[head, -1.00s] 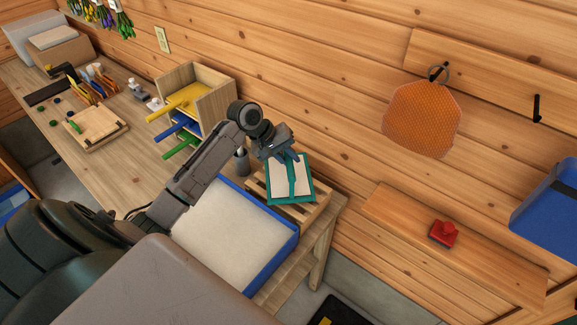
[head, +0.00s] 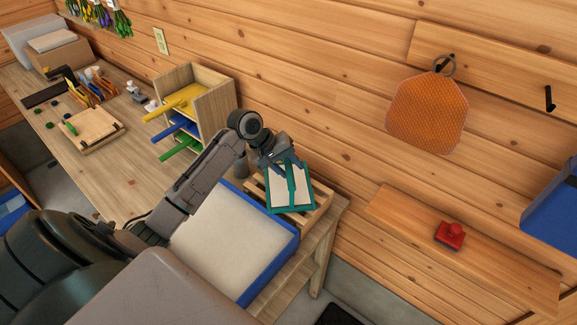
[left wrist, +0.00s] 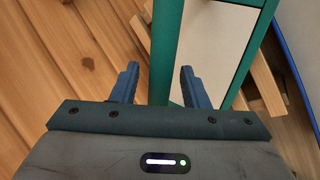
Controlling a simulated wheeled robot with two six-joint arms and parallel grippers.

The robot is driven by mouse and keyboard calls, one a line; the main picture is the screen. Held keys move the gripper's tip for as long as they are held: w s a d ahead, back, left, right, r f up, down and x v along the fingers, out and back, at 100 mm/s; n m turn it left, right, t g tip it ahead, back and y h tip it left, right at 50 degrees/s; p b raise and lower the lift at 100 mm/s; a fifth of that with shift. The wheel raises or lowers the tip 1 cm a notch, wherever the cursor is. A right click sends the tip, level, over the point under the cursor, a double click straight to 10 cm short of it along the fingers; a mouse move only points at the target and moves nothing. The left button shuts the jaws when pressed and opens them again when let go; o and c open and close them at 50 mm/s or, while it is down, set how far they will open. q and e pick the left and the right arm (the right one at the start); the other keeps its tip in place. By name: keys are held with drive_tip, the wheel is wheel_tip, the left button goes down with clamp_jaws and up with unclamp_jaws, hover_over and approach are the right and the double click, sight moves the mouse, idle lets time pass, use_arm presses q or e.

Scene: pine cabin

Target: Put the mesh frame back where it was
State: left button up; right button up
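The mesh frame (head: 313,203) is a teal rectangle with a pale panel and a bar along its middle. It lies on a slatted wooden rack (head: 322,208) at the bench's right end. My left gripper (head: 284,164) is over its far edge, pointing down. In the left wrist view the teal frame (left wrist: 165,45) has a bar between my two blue fingers (left wrist: 160,72). The fingers stand apart, with a thin gap on the left side of the bar; contact on the right is unclear. My right gripper is out of view.
A blue-edged tray (head: 268,272) with a pale surface is in front of the rack. A wooden shelf unit (head: 216,108) with coloured handles stands behind my arm. An orange mesh piece (head: 427,113) hangs on the wall. A red object (head: 449,236) sits on a ledge.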

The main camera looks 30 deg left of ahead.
use_arm(q)
drive_tip(key=shift+r, duration=0.1)
drive_tip(key=shift+a+r, duration=0.15)
drive_tip(key=shift+r, duration=0.05)
drive_tip(key=b+v, duration=0.4)
drive_tip(key=v, duration=0.7)
drive_tip(key=shift+s+r, duration=0.15)
drive_tip(key=shift+r, duration=0.15)
